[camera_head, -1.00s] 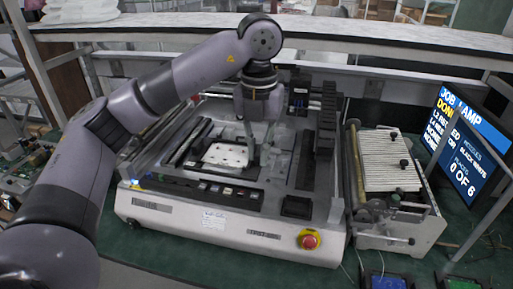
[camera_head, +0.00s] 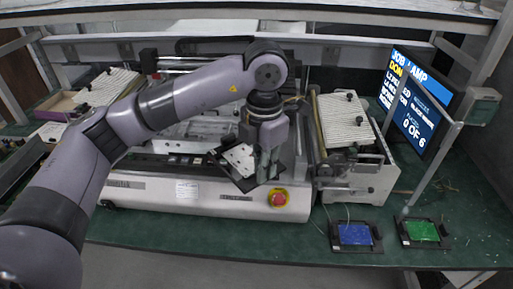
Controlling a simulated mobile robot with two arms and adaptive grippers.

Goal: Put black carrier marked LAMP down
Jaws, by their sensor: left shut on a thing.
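My left gripper (camera_head: 268,168) is shut on a black carrier (camera_head: 244,184) and holds it tilted in front of the white machine, near its front right part. A white board (camera_head: 238,157) with dark holes lies in the carrier. My gripper covers the carrier's right side, and I cannot read any mark on it. The right gripper is out of view.
The machine (camera_head: 150,195) has a red stop button (camera_head: 278,197). A smaller roller unit (camera_head: 350,165) stands right of it. Black carriers with a blue board (camera_head: 354,235) and a green board (camera_head: 422,231) lie on the green bench. A screen (camera_head: 415,105) stands behind. Bare bench (camera_head: 290,240) shows left of the blue board.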

